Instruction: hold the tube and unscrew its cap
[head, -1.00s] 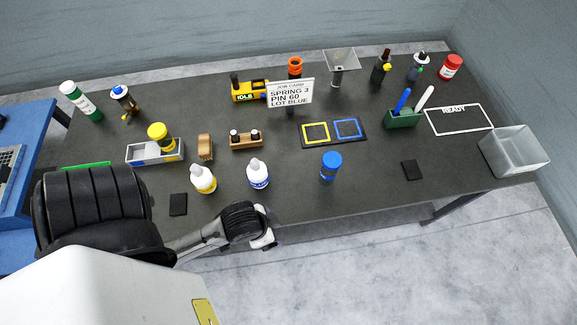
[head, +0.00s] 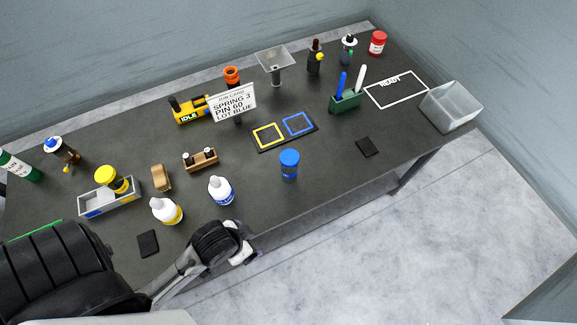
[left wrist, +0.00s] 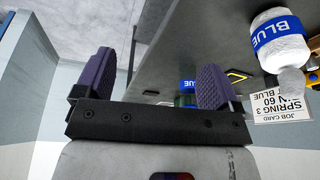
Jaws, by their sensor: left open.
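A short cylinder with a blue cap (head: 289,158) stands upright near the front edge of the dark table. Another with a yellow cap (head: 105,175) stands in a grey tray at the left. Which one is the tube is not clear. My left gripper (head: 243,255) is at the table's front edge, left of the blue-capped cylinder and apart from it. In the left wrist view, its two purple fingers (left wrist: 154,82) are spread with nothing between them. A blue object (left wrist: 187,87) shows partly behind the right finger. My right gripper is out of view.
A blue-labelled white bottle (head: 221,191) and a yellow-labelled one (head: 166,210) stand near my left arm. A job card (head: 233,103) reads "SPRING 3 PIN 60 LOT BLUE". A mat with yellow and blue squares (head: 285,147) lies behind the blue-capped cylinder. A clear bin (head: 450,105) stands at the right end.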

